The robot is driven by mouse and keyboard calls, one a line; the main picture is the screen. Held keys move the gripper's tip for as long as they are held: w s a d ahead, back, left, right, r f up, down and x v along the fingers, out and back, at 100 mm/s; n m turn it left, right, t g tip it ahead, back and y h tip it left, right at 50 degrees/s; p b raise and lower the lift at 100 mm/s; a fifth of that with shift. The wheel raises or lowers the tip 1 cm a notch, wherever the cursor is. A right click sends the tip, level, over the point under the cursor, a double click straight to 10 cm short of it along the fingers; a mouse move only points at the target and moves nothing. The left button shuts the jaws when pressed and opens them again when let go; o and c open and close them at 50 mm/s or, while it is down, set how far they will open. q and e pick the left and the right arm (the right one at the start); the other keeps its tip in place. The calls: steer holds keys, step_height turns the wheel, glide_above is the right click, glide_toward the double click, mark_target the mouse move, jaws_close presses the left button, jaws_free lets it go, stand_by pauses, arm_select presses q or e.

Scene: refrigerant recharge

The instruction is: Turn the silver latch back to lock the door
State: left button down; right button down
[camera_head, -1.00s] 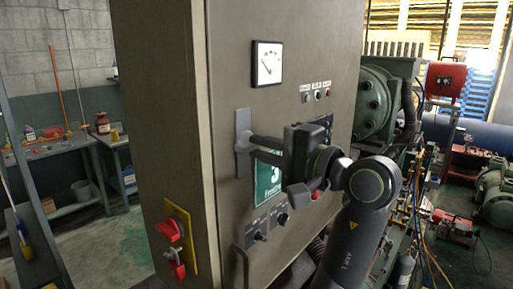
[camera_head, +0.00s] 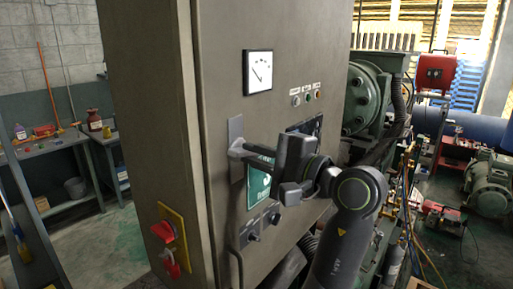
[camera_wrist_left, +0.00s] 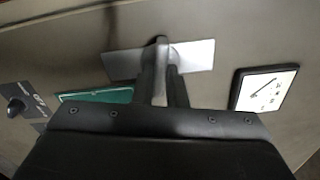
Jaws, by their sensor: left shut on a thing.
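The silver latch has a flat grey plate (camera_head: 236,132) on the grey cabinet door (camera_head: 225,60). The same plate shows in the left wrist view (camera_wrist_left: 195,55), with the latch handle (camera_wrist_left: 160,52) standing out from it. My left gripper (camera_head: 243,149) is at the plate, shut on the handle. In the left wrist view its fingers (camera_wrist_left: 165,80) lie along the handle and partly hide it. The fingers and handle cover part of the plate in the head view. The door looks closed against its frame. My right gripper is in neither view.
A gauge (camera_head: 258,72) sits above the latch, and a green label (camera_head: 259,183) is partly hidden below. Several small buttons (camera_head: 308,97) are to the right. A red switch (camera_head: 164,232) on a yellow plate is on the cabinet's side. Green machinery (camera_head: 365,95) stands behind.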

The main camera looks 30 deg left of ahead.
arm_select(q)
steer(key=shift+s+m+p, duration=0.1)
steer(key=shift+m+p, duration=0.7)
steer(key=shift+p, duration=0.25)
steer(key=shift+f+p, duration=0.2)
steer(key=shift+p, duration=0.1)
steer(key=shift+m, duration=0.3)
